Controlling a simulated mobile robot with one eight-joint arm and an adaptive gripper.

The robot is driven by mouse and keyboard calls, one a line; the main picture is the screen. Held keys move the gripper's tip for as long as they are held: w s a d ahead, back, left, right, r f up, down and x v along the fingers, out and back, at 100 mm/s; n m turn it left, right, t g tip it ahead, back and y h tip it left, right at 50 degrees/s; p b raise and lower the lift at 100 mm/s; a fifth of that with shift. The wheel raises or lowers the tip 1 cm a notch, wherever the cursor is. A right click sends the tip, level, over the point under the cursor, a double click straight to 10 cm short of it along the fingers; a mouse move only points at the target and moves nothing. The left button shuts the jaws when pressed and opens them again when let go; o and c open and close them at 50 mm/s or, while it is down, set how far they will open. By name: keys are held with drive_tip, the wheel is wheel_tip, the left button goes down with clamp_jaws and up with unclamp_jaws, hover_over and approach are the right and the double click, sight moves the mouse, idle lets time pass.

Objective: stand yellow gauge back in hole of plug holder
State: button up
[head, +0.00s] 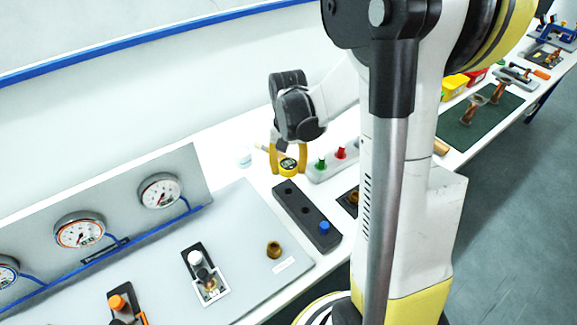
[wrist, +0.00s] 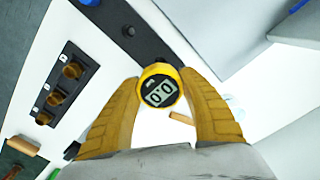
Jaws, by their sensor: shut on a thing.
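The yellow gauge (head: 288,166) has a round dial, and in the wrist view its display (wrist: 159,92) reads 0.0. My gripper (head: 288,160) is shut on it, with one yellow finger on each side; the fingers also show in the wrist view (wrist: 160,100). The plug holder (head: 313,222) is a dark block on the white bench, just below the gauge in the head view. It has open holes toward its far end and a blue plug (head: 324,227) at its near end. In the wrist view the holder (wrist: 110,17) runs behind the gauge, which hides part of it.
A grey strip with green (head: 320,164) and red (head: 340,153) plugs lies right of the gripper. A dark panel with brass fittings (wrist: 60,92) is close by. A grey board (head: 235,255) with a brass fitting (head: 273,250) lies left of the holder. Dial gauges (head: 80,231) stand behind.

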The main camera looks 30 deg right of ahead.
sight(288, 164)
drive_tip(key=shift+f+b, duration=2.55)
drive_tip(key=shift+f, duration=0.35)
drive_tip(key=shift+f+b, duration=1.65)
drive_tip(key=shift+b, duration=0.05)
drive_tip(key=o, duration=1.4)
wheel_tip(288, 164, up, 12)
drive_tip(key=shift+r, duration=0.1)
